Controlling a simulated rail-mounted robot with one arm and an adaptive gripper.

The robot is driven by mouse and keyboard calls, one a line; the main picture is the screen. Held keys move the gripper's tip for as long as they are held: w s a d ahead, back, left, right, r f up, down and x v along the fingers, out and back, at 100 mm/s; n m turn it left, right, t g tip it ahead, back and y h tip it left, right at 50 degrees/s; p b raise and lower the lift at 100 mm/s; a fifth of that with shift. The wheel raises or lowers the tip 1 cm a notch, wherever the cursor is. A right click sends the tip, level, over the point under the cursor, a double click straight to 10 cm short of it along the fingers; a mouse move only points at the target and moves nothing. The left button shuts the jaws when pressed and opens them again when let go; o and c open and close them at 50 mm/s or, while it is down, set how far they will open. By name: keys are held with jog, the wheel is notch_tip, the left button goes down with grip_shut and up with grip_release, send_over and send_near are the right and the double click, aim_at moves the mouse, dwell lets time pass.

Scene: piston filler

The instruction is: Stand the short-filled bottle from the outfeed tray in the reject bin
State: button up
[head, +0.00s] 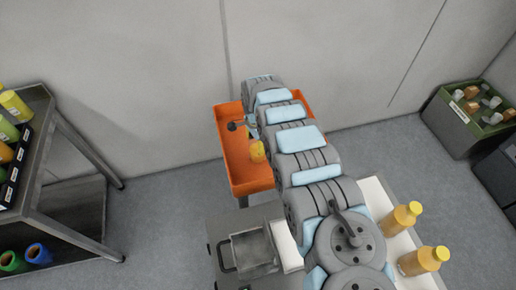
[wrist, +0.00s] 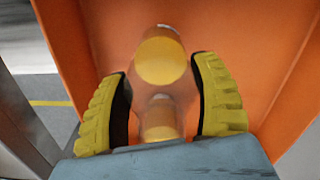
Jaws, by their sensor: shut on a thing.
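The clear bottle (wrist: 160,62) sits between the two yellow-padded fingers of my gripper (wrist: 163,78) in the wrist view. My gripper is shut on it. Yellow-orange shows at two places along the bottle, with a clear stretch between them. The orange reject bin (wrist: 85,50) fills the background behind the bottle. In the head view, my arm reaches over the reject bin (head: 236,178), and a yellow part of the bottle (head: 257,152) shows inside its outline. Whether the bottle touches the bin floor cannot be told. The white outfeed tray (head: 376,200) holds two orange, yellow-capped bottles (head: 403,217).
A rack (head: 75,150) with colourful bottles stands at the left. A green crate (head: 455,125) with several small bottles stands at the far right. A grey machine part (head: 253,250) lies in front of the bin. The wall is close behind the bin.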

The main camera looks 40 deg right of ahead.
jog(key=shift+d+f, duration=0.35)
jog(key=shift+f+b, duration=0.7)
jog(key=shift+f, duration=0.65)
jog(key=shift+f, duration=0.15)
jog(key=o, duration=1.2)
jog(key=shift+o, duration=0.2)
notch_tip(320, 180, up, 4)
jog(key=shift+r+p, duration=0.1)
jog(key=shift+p, duration=0.6)
jog(key=shift+a+r+p, duration=0.1)
jog(key=shift+r+p, duration=0.55)
jog(key=shift+r, duration=3.4)
